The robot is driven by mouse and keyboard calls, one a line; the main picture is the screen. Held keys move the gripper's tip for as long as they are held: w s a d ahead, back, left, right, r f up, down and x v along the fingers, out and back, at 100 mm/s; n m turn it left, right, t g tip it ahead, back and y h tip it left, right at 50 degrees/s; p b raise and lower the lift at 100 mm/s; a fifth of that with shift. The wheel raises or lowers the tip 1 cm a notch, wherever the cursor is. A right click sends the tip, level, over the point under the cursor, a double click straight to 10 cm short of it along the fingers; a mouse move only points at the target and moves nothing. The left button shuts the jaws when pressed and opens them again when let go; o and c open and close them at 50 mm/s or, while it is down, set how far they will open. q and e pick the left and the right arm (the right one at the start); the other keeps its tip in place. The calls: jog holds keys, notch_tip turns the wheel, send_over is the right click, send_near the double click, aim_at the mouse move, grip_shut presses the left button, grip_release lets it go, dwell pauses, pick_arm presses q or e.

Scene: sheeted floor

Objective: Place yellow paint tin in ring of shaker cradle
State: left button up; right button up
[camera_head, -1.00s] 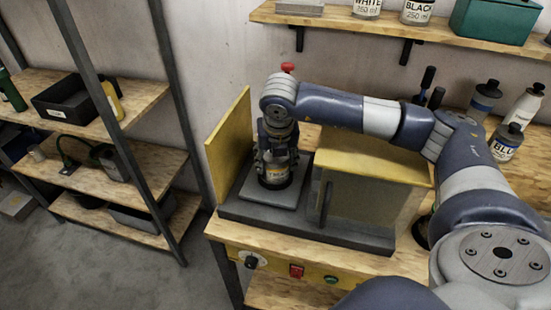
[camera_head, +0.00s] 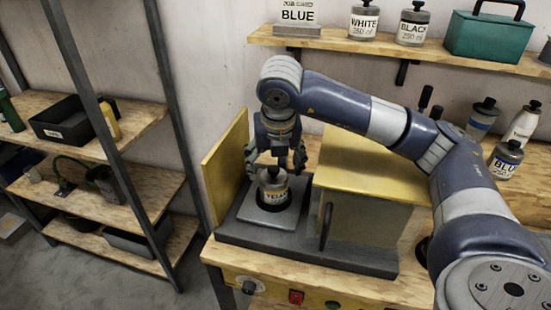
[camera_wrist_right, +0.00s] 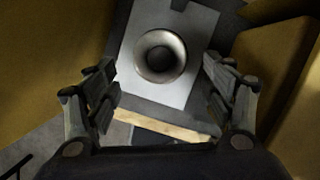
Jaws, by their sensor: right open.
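The yellow paint tin (camera_head: 273,188), a small tin with a grey top and a label reading "YELLOW", stands upright on the grey plate of the shaker cradle (camera_head: 246,213). A dark band shows around its base; I cannot clearly tell the ring from the tin there. My right gripper (camera_head: 275,163) is above the tin, its fingers spread to either side and apart from it. In the right wrist view, the tin's round top (camera_wrist_right: 160,55) lies beyond the open fingers (camera_wrist_right: 160,92), over the pale plate. My left gripper is not in view.
A yellow panel (camera_head: 226,165) stands left of the cradle, and a yellow-topped housing with a handle (camera_head: 368,172) stands close on its right. A bench front with knobs and buttons (camera_head: 296,297) is below. Shelves (camera_head: 150,120) are at left.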

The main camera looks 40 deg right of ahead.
jog(key=shift+b+v, duration=0.3)
jog(key=shift+v, duration=2.05)
